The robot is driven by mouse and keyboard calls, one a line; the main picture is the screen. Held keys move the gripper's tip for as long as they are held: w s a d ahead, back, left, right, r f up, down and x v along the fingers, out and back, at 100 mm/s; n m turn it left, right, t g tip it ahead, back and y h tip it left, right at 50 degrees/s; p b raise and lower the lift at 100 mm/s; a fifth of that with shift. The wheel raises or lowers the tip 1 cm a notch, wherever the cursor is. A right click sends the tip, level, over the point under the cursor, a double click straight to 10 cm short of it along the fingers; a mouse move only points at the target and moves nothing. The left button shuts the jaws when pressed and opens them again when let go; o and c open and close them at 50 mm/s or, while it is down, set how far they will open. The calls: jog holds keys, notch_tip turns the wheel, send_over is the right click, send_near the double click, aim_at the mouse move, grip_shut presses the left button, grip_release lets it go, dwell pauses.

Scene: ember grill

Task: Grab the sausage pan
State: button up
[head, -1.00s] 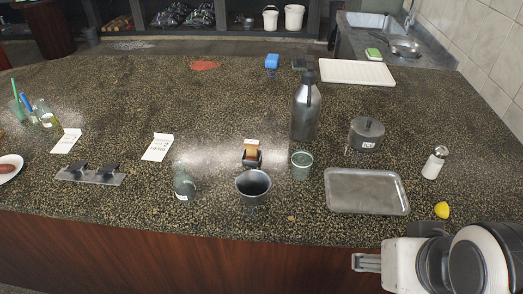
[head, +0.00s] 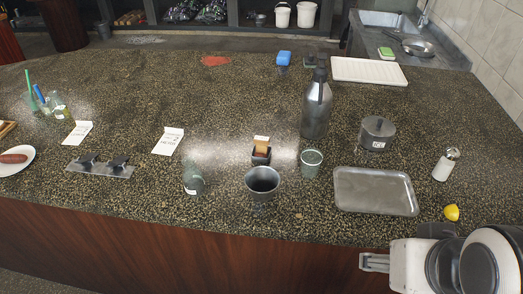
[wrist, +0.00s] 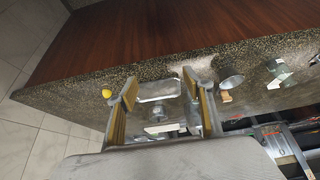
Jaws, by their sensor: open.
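A reddish-brown sausage (head: 13,158) lies on a round white plate (head: 22,168) at the far left of the counter in the head view. A dark frying pan (head: 417,47) with a handle lies by the sink at the back right and looks empty. No pan with a sausage in it shows. My gripper (head: 375,262) is at the lower right, in front of the counter's near edge, far from both. In the wrist view my gripper (wrist: 160,82) has its two fingers apart, with nothing held between them.
A wooden item (head: 6,128) shows at the left edge. Free counter lies at centre-left.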

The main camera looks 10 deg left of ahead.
jog(key=shift+o, duration=0.2)
jog(key=shift+w+d, duration=0.1)
jog(key=w+d+n+h, duration=0.3)
jog(key=w+n+h, duration=0.3)
jog(key=w+n, duration=0.95)
jog(key=w+a+f+n+t+y, duration=0.1)
jog(key=w+a+f+n+t, duration=0.15)
jog(key=w+a+n, duration=0.45)
jog(key=w+a+f+n+t, duration=0.1)
jog(key=w+a+n+t, duration=0.3)
jog(key=w+a, duration=0.5)
jog(key=a+f+n+y, duration=0.1)
jog(key=a+f+n, duration=0.1)
jog(key=a, duration=0.3)
jog(key=w+a+f+n+t+y, duration=0.1)
jog(key=a+f+n, duration=0.1)
jog(key=a, duration=0.3)
jog(key=w+a+f+n+y, duration=0.1)
jog(key=a+f+n+y, duration=0.1)
jog(key=a+n, duration=0.2)
jog(key=shift+w+a+f+n, duration=0.1)
jog(key=shift+w+a+n, duration=0.1)
jog(key=shift+a+n, duration=0.25)
jog(key=shift+a, duration=0.1)
